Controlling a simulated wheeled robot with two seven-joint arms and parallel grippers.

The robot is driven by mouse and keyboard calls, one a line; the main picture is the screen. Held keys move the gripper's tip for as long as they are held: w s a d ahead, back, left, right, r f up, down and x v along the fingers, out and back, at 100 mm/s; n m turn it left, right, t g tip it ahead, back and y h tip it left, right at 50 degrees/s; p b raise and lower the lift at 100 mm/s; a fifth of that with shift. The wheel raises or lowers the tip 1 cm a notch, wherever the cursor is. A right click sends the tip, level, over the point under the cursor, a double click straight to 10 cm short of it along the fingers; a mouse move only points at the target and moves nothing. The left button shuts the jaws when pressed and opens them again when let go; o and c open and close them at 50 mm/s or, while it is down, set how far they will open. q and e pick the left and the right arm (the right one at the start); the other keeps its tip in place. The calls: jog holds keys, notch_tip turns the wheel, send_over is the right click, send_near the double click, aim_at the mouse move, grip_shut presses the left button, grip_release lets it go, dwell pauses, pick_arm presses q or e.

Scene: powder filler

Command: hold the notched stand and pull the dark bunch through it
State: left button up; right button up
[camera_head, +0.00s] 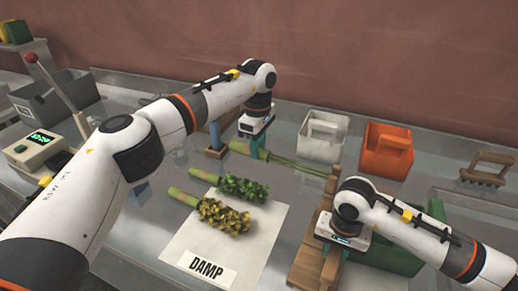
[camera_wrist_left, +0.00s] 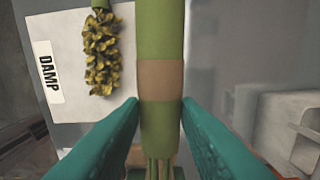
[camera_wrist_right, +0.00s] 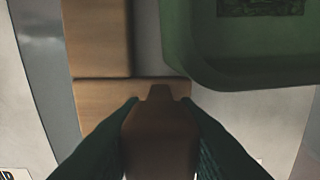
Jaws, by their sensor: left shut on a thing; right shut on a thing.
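The wooden stand (camera_head: 306,266) lies on the bench at centre right, left of the green tray. My right gripper (camera_head: 330,258) is shut on a wooden post of the stand, which also shows between the fingers in the right wrist view (camera_wrist_right: 160,125). Its notches cannot be made out clearly. My left gripper (camera_head: 257,146) is shut on a bunch with a thick green handle (camera_wrist_left: 160,40) and a tan band. Its bare thin stems (camera_head: 300,164) run right towards the upper end of the stand. No leaves show on the held bunch; whether its stems touch the stand is unclear.
A dark green leafy bunch (camera_head: 243,187) and a yellowish one (camera_head: 225,215) lie on a white mat (camera_head: 250,250) labelled DAMP. A green tray (camera_head: 408,260) adjoins the stand. White (camera_head: 323,138) and orange (camera_head: 387,150) bins stand behind, a wooden rake-like tool (camera_head: 487,168) at right.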

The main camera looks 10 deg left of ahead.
pick_arm(q)
jog(key=shift+w+a+r, duration=0.1)
jog(key=shift+a+r, duration=0.15)
jog(key=shift+r, duration=0.7)
jog(key=shift+w+a+r, duration=0.1)
jog(key=shift+a+r, duration=0.2)
jog(key=shift+r, duration=0.7)
jog(key=shift+w+a+r, duration=0.1)
jog(key=shift+a+r, duration=0.15)
jog(key=shift+r, duration=0.7)
pick_arm(e)
jog(key=o, duration=1.1)
jog(key=shift+r, duration=0.1)
